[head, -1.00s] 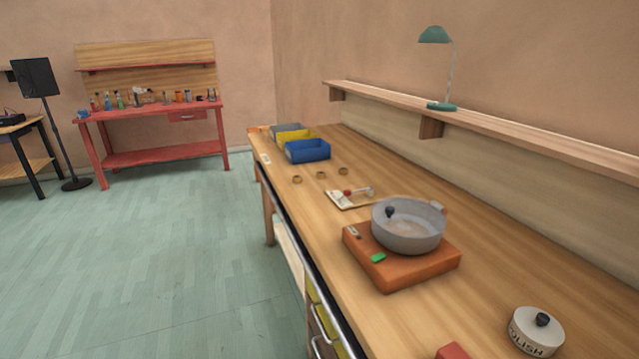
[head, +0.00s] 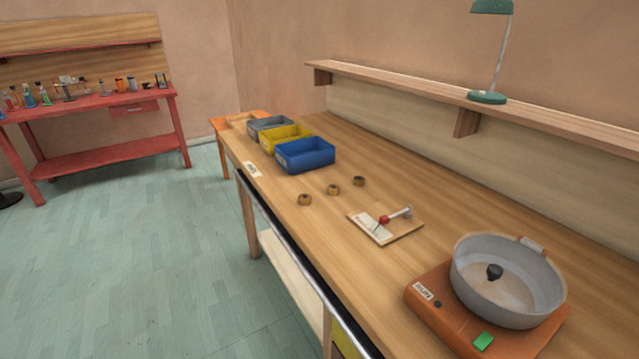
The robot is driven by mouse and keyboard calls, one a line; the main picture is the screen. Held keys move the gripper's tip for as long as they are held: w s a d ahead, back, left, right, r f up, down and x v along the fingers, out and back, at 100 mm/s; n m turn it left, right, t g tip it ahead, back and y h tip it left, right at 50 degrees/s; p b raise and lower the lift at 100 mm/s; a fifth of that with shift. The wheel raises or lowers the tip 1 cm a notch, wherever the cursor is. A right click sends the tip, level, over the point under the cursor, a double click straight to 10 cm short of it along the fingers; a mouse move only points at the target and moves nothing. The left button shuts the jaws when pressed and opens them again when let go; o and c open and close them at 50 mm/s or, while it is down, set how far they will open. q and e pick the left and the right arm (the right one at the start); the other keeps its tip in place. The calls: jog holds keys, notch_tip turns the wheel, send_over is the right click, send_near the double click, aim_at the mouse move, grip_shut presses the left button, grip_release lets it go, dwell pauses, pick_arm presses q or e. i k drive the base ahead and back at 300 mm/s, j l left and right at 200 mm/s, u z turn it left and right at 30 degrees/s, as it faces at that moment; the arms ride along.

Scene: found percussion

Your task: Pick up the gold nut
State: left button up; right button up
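Three small ring-like nuts lie in a slanting row on the wooden workbench (head: 400,165), in front of the blue bin. The nearest nut (head: 305,199) and the middle nut (head: 333,190) look brownish gold. The farthest nut (head: 359,181) looks darker. They are too small to tell for sure which is the gold one. They lie apart from each other, with nothing on them. Neither of my grippers is in view.
Blue (head: 305,155), yellow (head: 285,139) and grey (head: 269,126) bins stand behind the nuts. A small board (head: 370,232) with a red-and-grey tool (head: 397,215) lies nearer. A metal pan (head: 508,282) sits on an orange base (head: 440,308). A shelf (head: 420,92) with a green lamp (head: 488,97) runs along the wall.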

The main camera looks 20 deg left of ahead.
aim_at(305, 198)
jog(key=i+j+z, duration=0.3)
jog(key=j, duration=0.45)
jog(key=j+z, duration=0.3)
jog(key=j, duration=0.4)
jog(key=j+z, duration=0.3)
jog(key=j, duration=0.5)
